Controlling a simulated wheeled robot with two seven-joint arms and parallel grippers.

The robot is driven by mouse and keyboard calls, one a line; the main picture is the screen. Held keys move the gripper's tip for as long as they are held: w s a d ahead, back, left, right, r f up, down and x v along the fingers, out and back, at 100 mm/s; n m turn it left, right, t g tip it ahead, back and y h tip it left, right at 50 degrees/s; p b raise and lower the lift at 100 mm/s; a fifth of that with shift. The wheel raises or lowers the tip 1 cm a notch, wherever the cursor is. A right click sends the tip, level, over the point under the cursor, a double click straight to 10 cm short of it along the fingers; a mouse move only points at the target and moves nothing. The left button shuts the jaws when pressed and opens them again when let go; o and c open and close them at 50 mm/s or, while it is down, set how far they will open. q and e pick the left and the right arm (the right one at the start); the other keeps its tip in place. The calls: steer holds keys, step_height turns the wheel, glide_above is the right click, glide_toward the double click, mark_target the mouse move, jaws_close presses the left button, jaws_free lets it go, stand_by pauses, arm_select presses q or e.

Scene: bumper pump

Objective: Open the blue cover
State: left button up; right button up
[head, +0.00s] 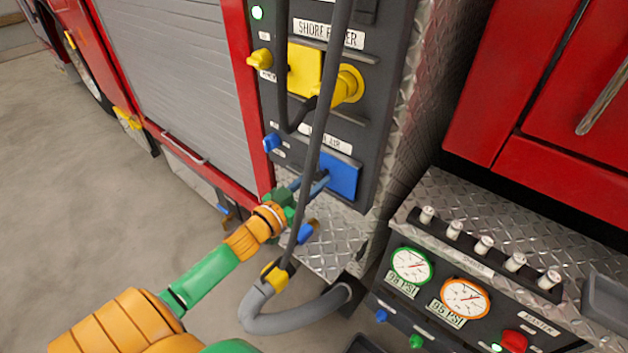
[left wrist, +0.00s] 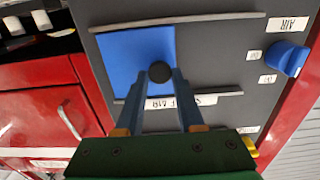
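The blue cover (head: 342,177) is a flat square on the dark side panel, under the "AIR" label. It looks closed against the panel. In the left wrist view the blue cover (left wrist: 118,55) fills the upper middle, with a round black knob (left wrist: 159,72) in front of its right part. My left gripper (head: 322,181) reaches the cover from the left. In the left wrist view its two fingers (left wrist: 161,80) are apart, one on each side of the black knob. I cannot tell whether they touch it. My right gripper is in neither view.
A yellow cover (head: 304,70) and round yellow inlet (head: 348,86) sit above. A blue knob (head: 271,142) is left of the cover. A dark cable (head: 318,130) hangs in front of the panel. A gauge console (head: 450,285) stands at lower right.

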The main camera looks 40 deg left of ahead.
arm_select(q)
jaws_close()
steer(key=shift+f, duration=0.1)
stand_by(1.0)
